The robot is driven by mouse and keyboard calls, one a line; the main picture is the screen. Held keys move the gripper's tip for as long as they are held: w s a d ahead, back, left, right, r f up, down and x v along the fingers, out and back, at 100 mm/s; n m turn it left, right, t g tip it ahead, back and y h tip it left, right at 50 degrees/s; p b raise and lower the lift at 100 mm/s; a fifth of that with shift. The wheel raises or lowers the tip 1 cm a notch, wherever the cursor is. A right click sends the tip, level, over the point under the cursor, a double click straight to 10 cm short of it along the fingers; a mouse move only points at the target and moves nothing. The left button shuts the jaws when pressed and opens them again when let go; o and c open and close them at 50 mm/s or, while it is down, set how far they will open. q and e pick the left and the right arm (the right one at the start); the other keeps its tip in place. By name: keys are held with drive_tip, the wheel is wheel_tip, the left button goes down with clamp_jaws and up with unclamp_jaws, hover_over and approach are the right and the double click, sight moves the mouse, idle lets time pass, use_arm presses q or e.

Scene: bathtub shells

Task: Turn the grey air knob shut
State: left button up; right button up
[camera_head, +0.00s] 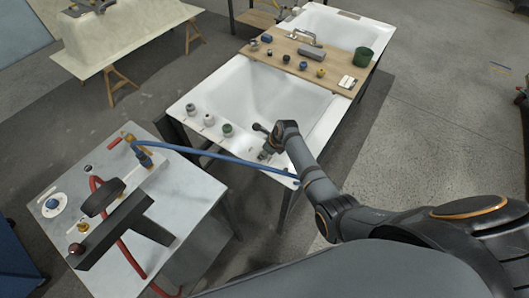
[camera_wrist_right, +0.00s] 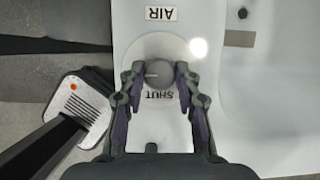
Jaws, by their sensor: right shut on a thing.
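The grey air knob (camera_wrist_right: 159,76) sits on a pale round plate on the white tub rim, below an AIR label (camera_wrist_right: 160,14) that reads upside down. A SHUT mark (camera_wrist_right: 160,95) is printed on the plate at the near side of the knob. A short pale line on the knob points left in the right wrist view, not at the SHUT mark. My right gripper (camera_wrist_right: 159,71) is shut on the knob, one finger on each side. In the head view my right gripper (camera_head: 264,154) is at the tub's near corner and largely hides the knob. My left gripper is not in view.
More knobs (camera_head: 208,119) stand along the rim of the white tub (camera_head: 300,103). A wooden board (camera_head: 330,66) with small parts lies across the tubs. A blue hose (camera_head: 215,155) runs from the grey table (camera_head: 185,190) towards the tub corner, close to my right gripper.

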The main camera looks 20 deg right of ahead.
drive_tip(key=shift+n+g+y, duration=0.3)
drive_tip(key=shift+n+g, duration=0.1)
drive_tip(key=shift+n, duration=0.7)
drive_tip(key=shift+w+d+n, duration=0.1)
drive_tip(key=shift+w+n, duration=0.05)
drive_tip(key=shift+n, duration=0.75)
drive_tip(key=n+g+y+b, duration=0.1)
drive_tip(key=n, duration=0.2)
drive_tip(key=shift+w+f+n+g, duration=0.1)
drive_tip(key=shift+f+n+g, duration=0.05)
drive_tip(key=shift+n+g, duration=0.2)
drive_tip(key=n+g+b, duration=0.2)
drive_tip(key=n+b, duration=0.1)
drive_tip(key=n, duration=0.1)
drive_tip(key=shift+w+f+n, duration=0.1)
drive_tip(key=shift+n, duration=0.15)
drive_tip(key=n+g+b, duration=0.1)
drive_tip(key=n+b, duration=0.3)
drive_tip(key=shift+w+n+g+h+b, duration=0.1)
drive_tip(key=shift+n+g+h+b, duration=0.35)
drive_tip(key=shift+n+b, duration=0.5)
drive_tip(key=shift+r, duration=0.2)
